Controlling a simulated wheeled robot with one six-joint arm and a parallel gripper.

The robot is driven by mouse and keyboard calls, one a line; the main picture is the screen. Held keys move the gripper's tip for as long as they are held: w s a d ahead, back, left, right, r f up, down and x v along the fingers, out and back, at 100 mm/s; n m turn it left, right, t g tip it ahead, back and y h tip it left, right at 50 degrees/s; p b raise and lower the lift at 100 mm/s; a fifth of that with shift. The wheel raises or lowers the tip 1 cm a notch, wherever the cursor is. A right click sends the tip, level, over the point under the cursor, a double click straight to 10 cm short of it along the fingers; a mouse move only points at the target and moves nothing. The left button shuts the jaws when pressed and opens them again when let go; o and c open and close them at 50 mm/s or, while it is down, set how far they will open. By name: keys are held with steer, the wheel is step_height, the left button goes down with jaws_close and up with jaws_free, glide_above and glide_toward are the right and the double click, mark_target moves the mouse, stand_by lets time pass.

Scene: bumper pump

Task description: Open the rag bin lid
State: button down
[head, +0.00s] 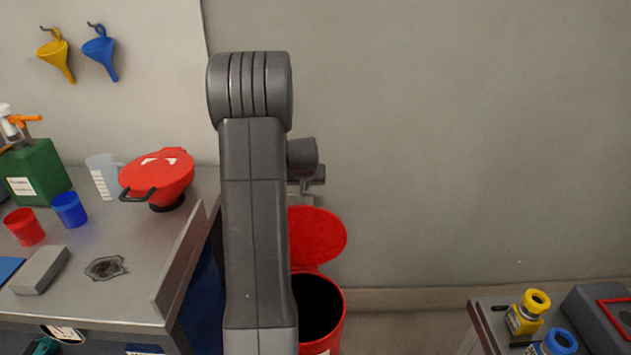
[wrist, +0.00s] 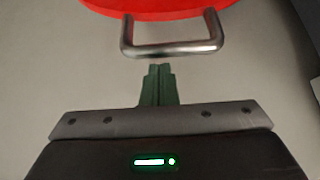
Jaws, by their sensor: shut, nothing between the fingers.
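The red rag bin (head: 334,318) stands on the floor against the wall, partly hidden behind my arm in the head view. Its dark mouth shows. Its red lid (head: 320,236) is raised at the back of the mouth, so the bin stands open. In the wrist view the lid (wrist: 165,8) is at the top, with its metal bar handle (wrist: 172,50) below it. My gripper (wrist: 158,68) is shut and empty, with its green fingertips just short of the handle and a small gap showing. The fingers cannot be made out in the head view.
A metal workbench (head: 130,290) at left holds a red lidded funnel (head: 160,178), cups and a green pump bottle (head: 35,170). A cart (head: 490,315) with a yellow bottle (head: 528,312) stands at lower right. The floor between bin and cart looks clear.

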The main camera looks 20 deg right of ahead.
steer(key=shift+s+a, duration=0.1)
steer(key=shift+s, duration=0.2)
steer(key=shift+f, duration=0.1)
steer(key=shift+s+a+f+b, duration=0.1)
steer(key=shift+s+f+b, duration=0.25)
steer(key=shift+b, duration=0.7)
steer(key=shift+t, duration=0.4)
steer(key=s+b, duration=0.1)
steer(key=s+a+b, duration=0.1)
steer(key=s+b, duration=0.2)
steer(key=s, duration=0.1)
steer(key=shift+s+a+b, duration=0.2)
steer(key=shift+a+b, duration=0.05)
steer(key=shift+b, duration=0.1)
